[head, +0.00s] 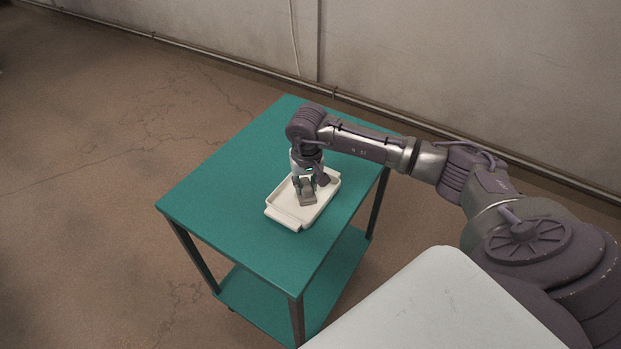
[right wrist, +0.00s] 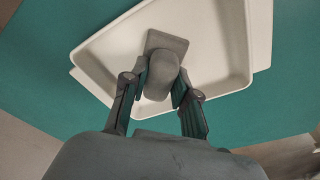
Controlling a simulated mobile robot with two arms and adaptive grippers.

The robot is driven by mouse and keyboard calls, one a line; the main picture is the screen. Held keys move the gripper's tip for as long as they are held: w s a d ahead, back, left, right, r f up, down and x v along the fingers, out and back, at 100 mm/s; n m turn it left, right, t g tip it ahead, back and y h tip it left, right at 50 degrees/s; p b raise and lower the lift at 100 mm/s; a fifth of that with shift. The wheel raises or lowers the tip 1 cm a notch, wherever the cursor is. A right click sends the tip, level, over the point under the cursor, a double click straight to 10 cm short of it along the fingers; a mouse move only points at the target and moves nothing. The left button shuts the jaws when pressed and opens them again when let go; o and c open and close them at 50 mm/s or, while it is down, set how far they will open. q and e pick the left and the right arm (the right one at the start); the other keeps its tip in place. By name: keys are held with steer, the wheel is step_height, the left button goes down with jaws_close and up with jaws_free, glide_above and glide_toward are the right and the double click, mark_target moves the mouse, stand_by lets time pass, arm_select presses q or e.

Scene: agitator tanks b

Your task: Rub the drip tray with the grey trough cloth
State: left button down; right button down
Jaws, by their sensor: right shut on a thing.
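The white drip tray (head: 287,213) lies on the green top of a small cart in the head view. It also fills much of the right wrist view (right wrist: 215,75). My right gripper (head: 306,193) points down over the tray. In the right wrist view its fingers (right wrist: 161,88) are shut on the grey trough cloth (right wrist: 167,42), a flat grey pad with a rounded raised part between the fingers. The cloth is inside the tray, apparently at its floor; contact underneath is hidden. My left gripper is not in view.
The green cart (head: 222,191) has a bare top around the tray and a lower shelf (head: 258,299). A wall with a pipe (head: 350,97) along its foot stands behind. The brown floor (head: 90,200) to the left is clear.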

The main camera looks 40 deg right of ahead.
steer(key=shift+s+a+f, duration=0.25)
steer(key=shift+w+b, duration=0.1)
steer(key=shift+b, duration=0.25)
steer(key=shift+w+d+b, duration=0.4)
steer(key=shift+d+b, duration=0.1)
steer(key=shift+d, duration=0.3)
steer(key=shift+w+d+b, duration=0.35)
steer(key=shift+d+b, duration=0.1)
steer(key=shift+d, duration=0.3)
steer(key=shift+d+r, duration=0.2)
steer(key=shift+r, duration=0.05)
steer(key=shift+a, duration=0.4)
steer(key=shift+s+a, duration=0.3)
steer(key=shift+a, duration=0.4)
steer(key=shift+s+a, duration=0.3)
steer(key=shift+a, duration=0.35)
steer(key=shift+r, duration=0.15)
steer(key=shift+r+p, duration=1.65)
steer(key=shift+r, duration=1.25)
